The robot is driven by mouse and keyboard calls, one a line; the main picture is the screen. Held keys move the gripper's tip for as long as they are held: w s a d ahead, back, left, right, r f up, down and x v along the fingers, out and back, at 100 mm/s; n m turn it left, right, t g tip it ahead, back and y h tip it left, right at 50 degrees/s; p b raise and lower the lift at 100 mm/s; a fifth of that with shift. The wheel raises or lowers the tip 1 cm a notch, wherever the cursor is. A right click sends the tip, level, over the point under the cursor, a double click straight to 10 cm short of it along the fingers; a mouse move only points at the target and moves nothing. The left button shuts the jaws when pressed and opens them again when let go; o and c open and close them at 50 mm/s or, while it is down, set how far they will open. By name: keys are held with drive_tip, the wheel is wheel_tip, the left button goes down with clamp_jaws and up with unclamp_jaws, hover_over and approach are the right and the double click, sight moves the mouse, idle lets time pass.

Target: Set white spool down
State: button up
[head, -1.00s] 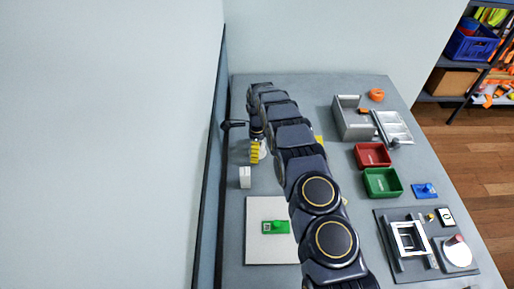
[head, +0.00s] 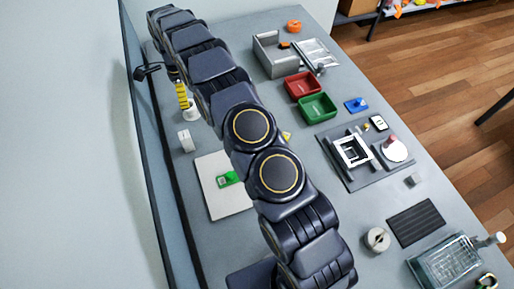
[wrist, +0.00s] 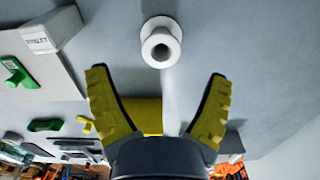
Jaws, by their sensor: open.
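The white spool (wrist: 161,42) stands upright on the grey tabletop, its round flange and centre hole facing the wrist camera. In the head view the spool (head: 192,113) shows just below and right of my gripper's yellow fingers. My gripper (wrist: 160,85) is open and empty. Its two yellow fingers are spread wide, and the spool lies beyond the fingertips, centred between them and apart from both. In the head view my gripper (head: 183,98) points down close to the wall panel, partly covered by my arm.
A white labelled block (head: 186,140) stands near the spool, and a pale board (head: 215,200) with a green piece (head: 228,179) lies closer. A black wall fitting (head: 147,72) juts out beside my gripper. Red (head: 302,86) and green trays (head: 317,107) lie right of my arm.

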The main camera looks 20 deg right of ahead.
drive_tip(key=s+d+r+n, duration=0.3)
drive_tip(key=s+r+n, duration=0.2)
drive_tip(key=s+r, duration=0.35)
drive_tip(key=s+d+r+n, duration=0.3)
drive_tip(key=s+r+n, duration=0.1)
drive_tip(key=s+r, duration=0.5)
drive_tip(key=s+d+r+n+g, duration=0.1)
drive_tip(key=s+r+n, duration=0.3)
drive_tip(key=s, duration=0.6)
drive_tip(key=shift+s+r+n, duration=0.3)
drive_tip(key=shift+r+n, duration=0.1)
drive_tip(key=shift+r, duration=0.25)
drive_tip(key=shift+o, duration=0.4)
drive_tip(key=s+d+n, duration=0.1)
drive_tip(key=s+n, duration=0.5)
drive_tip(key=s, duration=0.9)
drive_tip(key=shift+s+d+f+g, duration=0.15)
drive_tip(key=shift+s+d+g, duration=0.15)
drive_tip(key=shift+s+d, duration=0.05)
